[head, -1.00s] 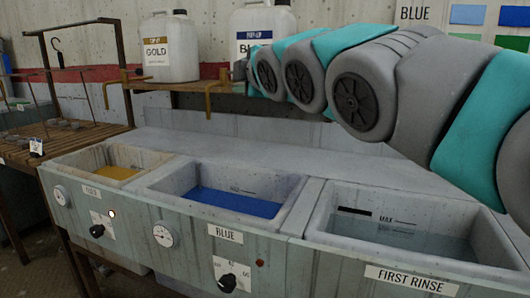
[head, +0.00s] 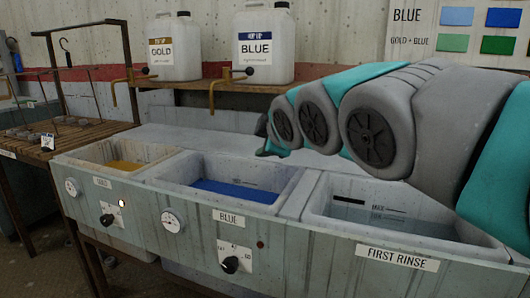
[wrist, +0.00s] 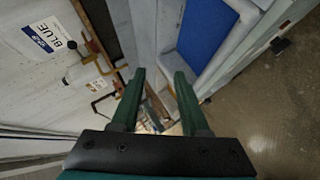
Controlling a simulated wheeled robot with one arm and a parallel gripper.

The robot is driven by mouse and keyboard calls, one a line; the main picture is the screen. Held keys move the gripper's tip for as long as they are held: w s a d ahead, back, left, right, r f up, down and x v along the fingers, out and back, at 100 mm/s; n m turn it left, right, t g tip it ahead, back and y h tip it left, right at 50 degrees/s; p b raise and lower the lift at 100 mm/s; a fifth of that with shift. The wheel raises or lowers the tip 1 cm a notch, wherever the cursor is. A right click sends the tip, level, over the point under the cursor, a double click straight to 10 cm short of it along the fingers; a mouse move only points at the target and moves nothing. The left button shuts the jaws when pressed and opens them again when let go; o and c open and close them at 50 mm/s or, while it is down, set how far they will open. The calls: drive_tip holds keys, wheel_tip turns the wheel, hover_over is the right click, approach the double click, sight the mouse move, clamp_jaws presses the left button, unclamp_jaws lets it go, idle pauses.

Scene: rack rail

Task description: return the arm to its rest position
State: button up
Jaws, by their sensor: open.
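My arm, grey and teal, reaches in from the right of the head view over the first rinse tank and the back ledge. My gripper (wrist: 157,100) shows in the wrist view with its two green fingers apart and nothing between them. In that view it hangs over the back ledge, between the wall with the jugs and the blue tank (wrist: 205,40). In the head view the arm's own links hide most of the gripper.
The gold tank (head: 125,154), blue tank (head: 160,178) and first rinse tank (head: 310,205) stand in a row. A gold jug (head: 173,60) and a blue jug (head: 264,55) stand on a shelf with brass taps. A wooden rack table (head: 85,138) is at left.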

drive_tip(key=s+d+f+m+g+h, duration=0.2)
drive_tip(key=s+d+f+m+g, duration=0.3)
drive_tip(key=s+f, duration=0.5)
drive_tip(key=s+d+f+m+g+h, duration=0.25)
drive_tip(key=s+d+f+m, duration=0.35)
drive_tip(key=f, duration=0.7)
drive_tip(key=s+d+f+m+g, duration=0.2)
drive_tip(key=s+f, duration=0.3)
drive_tip(key=s, duration=0.4)
drive_tip(key=s+d+f+m+g, duration=0.2)
drive_tip(key=s+f+m+g, duration=0.2)
drive_tip(key=s, duration=0.6)
drive_tip(key=shift+s+f+y, duration=0.3)
drive_tip(key=shift+f+y, duration=0.05)
drive_tip(key=shift+f, duration=0.05)
drive_tip(key=shift+o, duration=0.3)
